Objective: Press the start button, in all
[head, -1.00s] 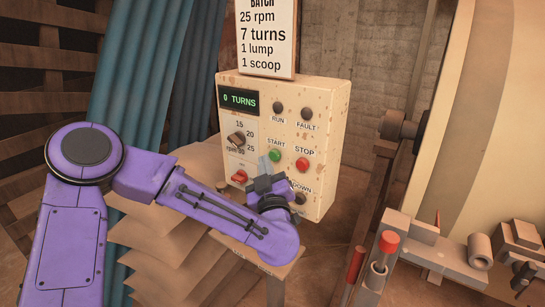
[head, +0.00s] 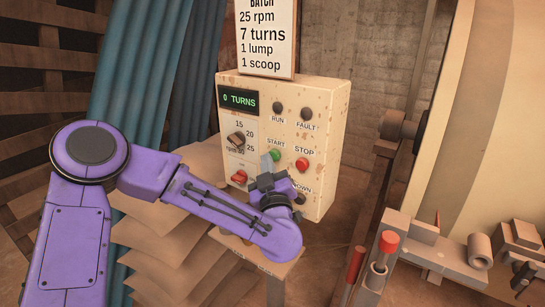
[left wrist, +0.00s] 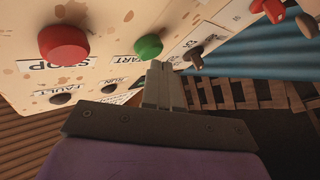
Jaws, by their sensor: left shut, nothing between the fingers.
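The control box (head: 325,130) stands upright in the head view. Its green start button (head: 275,155) sits left of the red stop button (head: 302,164). In the left wrist view the green button (left wrist: 148,46) shows just above and left of the shut fingertips (left wrist: 160,72), and the red stop button (left wrist: 64,41) is farther left. I cannot tell whether the fingertips touch the green button. The display (head: 239,100) reads 0 TURNS. My right gripper is not in view.
A dial (head: 236,139) and a red switch (head: 239,177) are on the box's left side; run and fault lamps are above. A batch card (head: 267,40) stands on top. Stacked sacks (head: 160,265) lie below left. A bench with red-topped tools (head: 389,242) is at right.

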